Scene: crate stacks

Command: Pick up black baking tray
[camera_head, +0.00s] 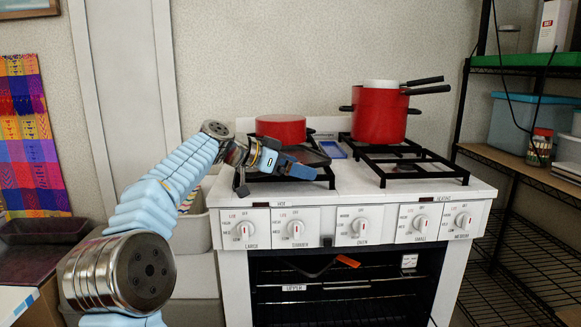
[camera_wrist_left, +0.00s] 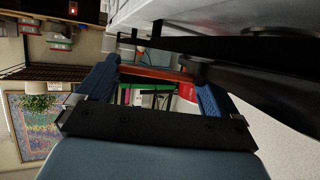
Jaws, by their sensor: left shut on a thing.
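My right gripper is not in view.
A red pot (camera_head: 281,129) stands on the left burner, close behind the gripper. A dark brown tray (camera_head: 45,231) lies at far left. Metal shelves (camera_head: 520,165) stand at right.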

